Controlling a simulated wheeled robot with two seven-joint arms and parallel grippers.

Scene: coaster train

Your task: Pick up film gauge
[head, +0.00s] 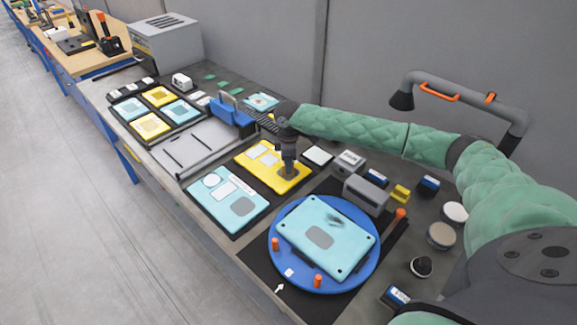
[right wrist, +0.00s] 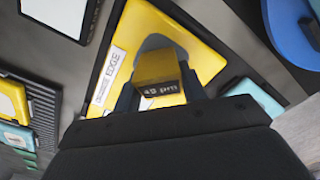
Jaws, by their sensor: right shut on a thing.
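My right gripper (head: 289,168) reaches down over the yellow plate (head: 249,173) in the head view. In the right wrist view its fingers (right wrist: 158,92) are shut on a small yellow block with a dark label reading about "45", which I take as the film gauge (right wrist: 155,68). The gauge is over the grey patch of the yellow plate (right wrist: 205,62). I cannot tell whether it touches the plate. In the head view the gripper mostly hides the gauge. My left gripper is not in view.
A light-blue plate (head: 222,190) lies left of the yellow one. A blue turntable (head: 291,281) carries another light-blue plate (head: 345,240) with orange posts. Grey boxes (head: 366,193), a yellow block (head: 400,193) and round pots (head: 441,235) stand at the right. A rack of plates (head: 133,128) is further left.

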